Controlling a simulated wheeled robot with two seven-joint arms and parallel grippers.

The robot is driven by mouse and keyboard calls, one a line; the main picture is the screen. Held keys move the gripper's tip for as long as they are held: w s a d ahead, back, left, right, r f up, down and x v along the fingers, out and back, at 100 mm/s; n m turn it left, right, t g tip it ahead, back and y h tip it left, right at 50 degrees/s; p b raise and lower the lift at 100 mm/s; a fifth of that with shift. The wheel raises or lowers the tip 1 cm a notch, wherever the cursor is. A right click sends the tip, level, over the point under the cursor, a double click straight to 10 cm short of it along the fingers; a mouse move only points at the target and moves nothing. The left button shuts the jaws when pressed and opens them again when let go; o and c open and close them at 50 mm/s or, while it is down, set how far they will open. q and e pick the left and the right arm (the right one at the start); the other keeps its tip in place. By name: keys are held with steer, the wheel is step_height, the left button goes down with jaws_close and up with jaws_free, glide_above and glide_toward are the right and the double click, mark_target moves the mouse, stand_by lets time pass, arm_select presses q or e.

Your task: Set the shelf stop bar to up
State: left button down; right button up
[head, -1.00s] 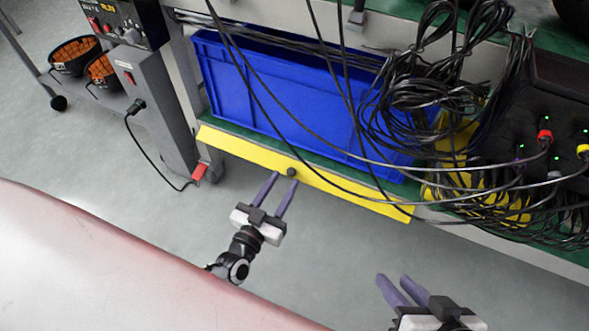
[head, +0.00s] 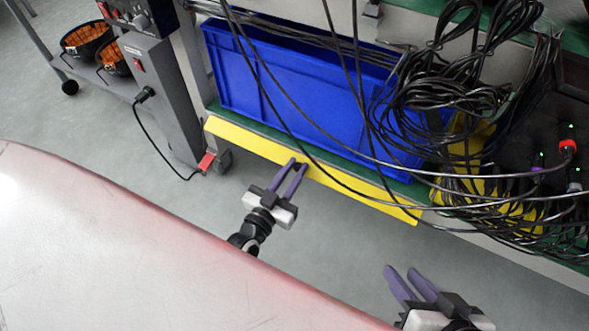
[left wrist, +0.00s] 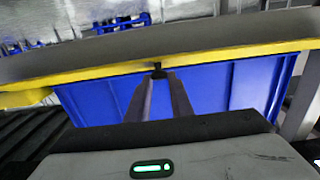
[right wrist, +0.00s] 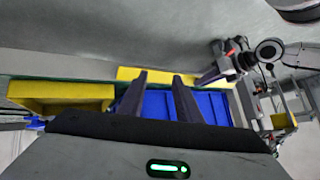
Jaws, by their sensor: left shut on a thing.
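The yellow stop bar (head: 350,190) runs along the front edge of the lower shelf, below the blue bin. It also shows in the left wrist view (left wrist: 220,54) and behind my fingers in the right wrist view (right wrist: 160,77). My left gripper (head: 296,163) is shut on the bar's small dark knob, which the fingers mostly hide in the head view. In the left wrist view the knob (left wrist: 158,72) sits between the fingertips. My right gripper (head: 407,270) is open and empty, apart from the bar at the lower right.
The blue bin (head: 290,85) stands on the shelf behind the bar. Black cables (head: 440,100) hang in front of the bin and cross the bar's right part. A grey cabinet (head: 160,95) stands left of the shelf. The floor in front is clear.

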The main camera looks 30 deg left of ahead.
steer(key=shift+s+d+f, duration=0.1)
stand_by(0.3)
arm_select(q)
steer(key=shift+r+p, duration=0.1)
steer(key=shift+p, duration=0.4)
arm_select(e)
steer(key=shift+s+d+f+h, duration=0.1)
steer(key=shift+d+f+h, duration=0.05)
steer(key=shift+f+h, duration=0.15)
steer(key=shift+s+d+f+g, duration=0.2)
steer(key=shift+f+g, duration=0.1)
steer(key=shift+g, duration=0.1)
arm_select(q)
steer(key=shift+g, duration=0.3)
arm_select(e)
steer(key=shift+w+r, duration=0.15)
steer(key=shift+w, duration=0.1)
arm_select(q)
steer(key=c, duration=1.6)
jaws_free()
steer(key=shift+c, duration=0.2)
arm_select(e)
steer(key=shift+s, duration=0.2)
